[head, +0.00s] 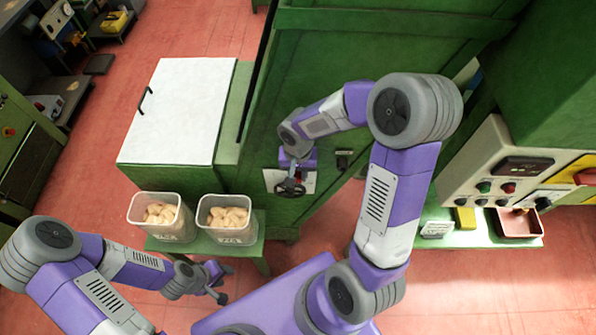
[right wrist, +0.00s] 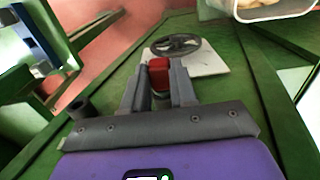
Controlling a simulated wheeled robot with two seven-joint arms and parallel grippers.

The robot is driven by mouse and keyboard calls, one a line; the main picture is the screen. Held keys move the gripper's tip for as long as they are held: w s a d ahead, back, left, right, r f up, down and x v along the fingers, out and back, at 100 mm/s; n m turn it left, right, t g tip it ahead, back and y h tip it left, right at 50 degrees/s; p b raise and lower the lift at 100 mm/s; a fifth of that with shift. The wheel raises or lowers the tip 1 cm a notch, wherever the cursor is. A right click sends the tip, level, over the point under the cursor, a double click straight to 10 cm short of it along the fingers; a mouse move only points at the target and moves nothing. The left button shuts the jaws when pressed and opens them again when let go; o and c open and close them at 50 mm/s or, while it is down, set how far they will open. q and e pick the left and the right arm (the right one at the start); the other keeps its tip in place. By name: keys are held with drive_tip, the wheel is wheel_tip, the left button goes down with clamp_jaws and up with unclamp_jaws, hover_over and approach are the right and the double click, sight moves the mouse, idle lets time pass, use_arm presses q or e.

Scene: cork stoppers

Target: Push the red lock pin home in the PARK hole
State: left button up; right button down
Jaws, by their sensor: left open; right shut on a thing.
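The red lock pin (right wrist: 158,73) shows between the fingertips of my right gripper (right wrist: 161,83), which is shut on it. The pin is in front of a pale plate (right wrist: 210,62) with a dark handwheel (right wrist: 176,44) on the green cabinet. I cannot tell whether its tip is in a hole. The PARK hole and its label cannot be made out. In the head view my right wrist is at the plate (head: 306,181), just above the handwheel (head: 289,189); the pin is hidden there. My left gripper (head: 221,283) is open and empty, low at the left, apart from the plate.
Two clear tubs of corks, one left (head: 160,218) and one right (head: 226,220), stand on a green stand left of the plate. A dark latch (head: 344,159) is right of the plate. A control panel (head: 500,180) and red tray (head: 518,224) are at the right.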

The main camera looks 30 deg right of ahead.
drive_tip(key=shift+s+a, duration=0.2)
drive_tip(key=shift+s, duration=0.15)
drive_tip(key=shift+s+a+b, duration=0.4)
drive_tip(key=shift+s+a, duration=0.05)
drive_tip(key=shift+s, duration=0.25)
drive_tip(key=shift+s+a+b, duration=0.4)
drive_tip(key=shift+s+b, duration=0.05)
drive_tip(key=shift+s, duration=0.25)
drive_tip(key=shift+s+a+b, duration=0.4)
drive_tip(key=shift+s+a, duration=0.05)
drive_tip(key=shift+s, duration=0.25)
drive_tip(key=s+a, duration=0.1)
drive_tip(key=s+a+b, duration=0.1)
drive_tip(key=s, duration=0.1)
drive_tip(key=shift+s+b, duration=0.2)
drive_tip(key=shift+b, duration=0.1)
